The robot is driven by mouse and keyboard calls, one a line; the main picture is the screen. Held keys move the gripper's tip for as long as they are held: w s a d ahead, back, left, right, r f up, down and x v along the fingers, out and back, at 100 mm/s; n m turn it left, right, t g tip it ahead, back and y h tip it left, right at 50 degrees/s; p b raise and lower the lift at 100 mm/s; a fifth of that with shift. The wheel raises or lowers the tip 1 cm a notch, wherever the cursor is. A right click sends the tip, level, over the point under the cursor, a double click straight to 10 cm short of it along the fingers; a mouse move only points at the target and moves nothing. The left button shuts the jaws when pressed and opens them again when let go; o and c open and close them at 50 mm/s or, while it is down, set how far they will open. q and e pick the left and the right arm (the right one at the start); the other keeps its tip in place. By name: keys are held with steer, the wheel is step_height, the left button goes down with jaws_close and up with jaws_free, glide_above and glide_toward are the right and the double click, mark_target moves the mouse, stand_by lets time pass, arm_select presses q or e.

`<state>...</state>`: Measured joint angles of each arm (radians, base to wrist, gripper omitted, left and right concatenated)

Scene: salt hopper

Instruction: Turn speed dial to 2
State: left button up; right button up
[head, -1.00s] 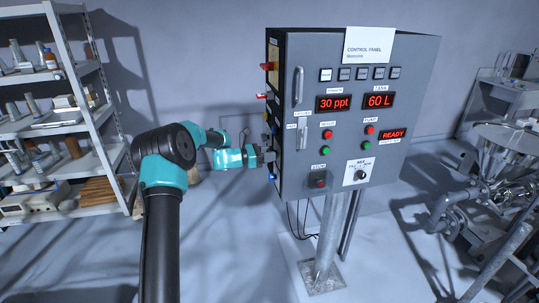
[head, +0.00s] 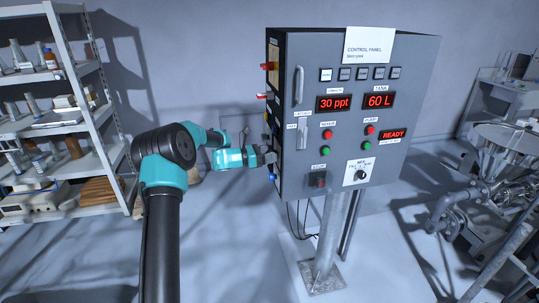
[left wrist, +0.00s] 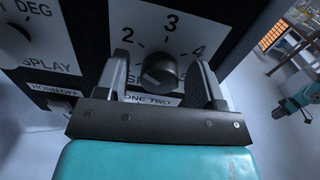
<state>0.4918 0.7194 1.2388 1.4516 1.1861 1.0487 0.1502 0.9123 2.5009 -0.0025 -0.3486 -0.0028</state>
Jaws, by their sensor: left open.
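The speed dial (left wrist: 159,72) is a round black knob on a white plate with the numbers 2, 3 and 4 visible. A pale mark shows at its lower left. My left gripper (left wrist: 162,68) is open, with one finger on each side of the knob; I cannot tell whether they touch it. Its left finger covers part of the plate below the 2. In the head view my left gripper (head: 269,157) is at the left side face of the grey control cabinet (head: 290,180), and the dial is hidden there.
Another knob (left wrist: 14,42) sits on the same face, left of the dial. The cabinet front carries displays, buttons and a MIX knob (head: 360,175). A shelf (head: 95,90) stands at the left, with metal machinery (head: 500,150) at the right. A teal arm part (left wrist: 303,96) shows at the wrist view's right edge.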

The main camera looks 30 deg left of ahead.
arm_select(q)
steer(key=v, duration=1.7)
steer(key=shift+s+a+r, duration=0.1)
steer(key=shift+s+a, duration=0.05)
steer(key=s+d+f+m+g+y, duration=0.2)
steer(key=s+d+f+m+g, duration=0.15)
steer(key=d+f, duration=0.7)
steer(key=s+d+f+m+g+y, duration=0.25)
steer(key=s+d+f+g, duration=0.35)
steer(key=f, duration=0.8)
steer(key=s+d+f+m+g+y, duration=0.1)
steer(key=s+d+f+m+y, duration=0.1)
steer(key=s+d+f+m, duration=0.3)
steer(key=s+d+f+m+g+y, duration=0.1)
steer(key=s+d+f+m, duration=0.4)
steer(key=s+d+m, duration=0.6)
steer(key=shift+d+f+m+y, duration=0.35)
steer(key=shift+d+m+y, duration=0.45)
steer(key=shift+m, duration=1.1)
steer(key=shift+g, duration=0.25)
